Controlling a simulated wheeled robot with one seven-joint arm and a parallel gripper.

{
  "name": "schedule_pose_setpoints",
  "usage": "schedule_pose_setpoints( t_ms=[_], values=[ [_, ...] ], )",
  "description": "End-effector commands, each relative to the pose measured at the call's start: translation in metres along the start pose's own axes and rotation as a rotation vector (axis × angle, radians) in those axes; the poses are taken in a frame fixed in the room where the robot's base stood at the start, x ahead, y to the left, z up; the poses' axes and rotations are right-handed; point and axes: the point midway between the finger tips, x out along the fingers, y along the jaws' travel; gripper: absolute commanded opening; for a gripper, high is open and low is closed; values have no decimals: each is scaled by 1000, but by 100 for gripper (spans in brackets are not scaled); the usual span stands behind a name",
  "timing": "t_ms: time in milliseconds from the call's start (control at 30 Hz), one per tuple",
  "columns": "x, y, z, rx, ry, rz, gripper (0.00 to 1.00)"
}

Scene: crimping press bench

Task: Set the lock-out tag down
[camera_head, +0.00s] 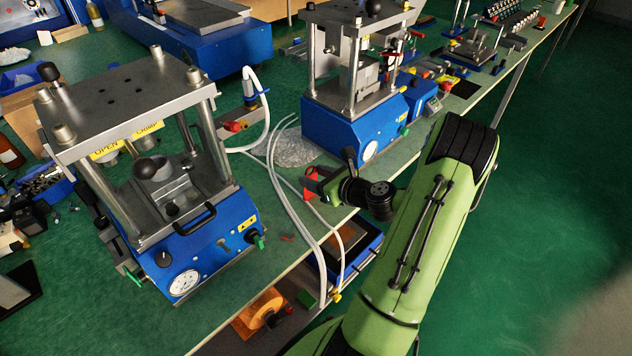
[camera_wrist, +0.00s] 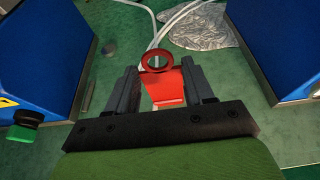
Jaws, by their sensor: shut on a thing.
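The red lock-out tag (camera_wrist: 166,86) shows in the wrist view between the two dark fingers of my gripper (camera_wrist: 165,86). It has a ring (camera_wrist: 157,60) at its far end. My gripper is shut on the tag. In the head view the red tag (camera_head: 311,184) shows at the end of my gripper (camera_head: 318,180), over the bench between the two presses. Whether the tag touches the bench top cannot be told. Part of the tag is hidden by my gripper.
A blue-based press (camera_head: 215,240) stands at left and another blue press (camera_head: 340,130) at right. White hoses (camera_head: 285,190) and a crumpled clear sheet (camera_head: 292,148) lie between them. Green bench top (camera_head: 265,205) shows around the hoses. The bench's front edge runs below my gripper.

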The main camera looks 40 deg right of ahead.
Motion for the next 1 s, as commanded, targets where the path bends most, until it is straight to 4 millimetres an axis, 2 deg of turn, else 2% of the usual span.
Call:
schedule_pose_setpoints(
  t_ms=[267, 300, 433, 767, 867, 1000],
  values=[
    [0, 0, -1, -2, 0, 0, 23],
    [0, 0, -1, -2, 0, 0, 56],
    [0, 0, 0, -2, 0, 0, 76],
    [-2, 0, 4, -3, 0, -1, 77],
    [-20, -2, 3, 0, 2, -5, 77],
    [-59, -2, 4, 2, 2, -7, 77]
  ],
)
